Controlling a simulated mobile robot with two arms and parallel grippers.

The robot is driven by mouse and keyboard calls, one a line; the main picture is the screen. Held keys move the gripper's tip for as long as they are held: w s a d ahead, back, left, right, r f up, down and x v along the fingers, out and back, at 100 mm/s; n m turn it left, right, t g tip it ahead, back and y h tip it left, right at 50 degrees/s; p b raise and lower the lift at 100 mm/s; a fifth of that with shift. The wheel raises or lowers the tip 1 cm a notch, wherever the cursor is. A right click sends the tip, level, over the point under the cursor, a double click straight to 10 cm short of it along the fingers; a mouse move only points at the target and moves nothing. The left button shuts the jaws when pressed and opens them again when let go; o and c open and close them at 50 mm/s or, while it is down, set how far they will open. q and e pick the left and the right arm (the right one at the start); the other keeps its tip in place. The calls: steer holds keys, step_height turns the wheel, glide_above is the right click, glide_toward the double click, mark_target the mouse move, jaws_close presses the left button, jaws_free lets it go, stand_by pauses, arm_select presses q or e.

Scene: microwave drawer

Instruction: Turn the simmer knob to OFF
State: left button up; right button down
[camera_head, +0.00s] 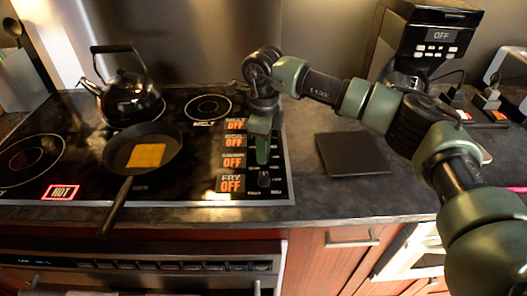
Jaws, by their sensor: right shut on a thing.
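The simmer knob is hidden behind my right gripper (262,160), which points down at the knob column on the right side of the cooktop (200,187). The gripper is shut at the height of the third label, and its fingers cover the knob there. The third label (232,161), whose small upper word is hard to read, shows OFF in orange. The labels above and below it also read OFF. A dark knob (263,179) shows just below the fingertips beside the FRY label (230,183). My left gripper is not in view.
A frying pan (118,155) holds a yellow-orange square. A black kettle (130,98) stands behind it. A HOT sign (61,192) glows at front left. A dark flat slab (352,154) lies on the counter at right. A coffee machine (432,38) stands behind my right arm.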

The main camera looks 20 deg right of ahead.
steer(key=shift+r, duration=0.15)
steer(key=c, duration=1.1)
jaws_free()
steer(key=shift+c, duration=0.2)
step_height(320, 180, up, 8)
steer(key=shift+f+b, duration=0.15)
steer(key=shift+b, duration=0.55)
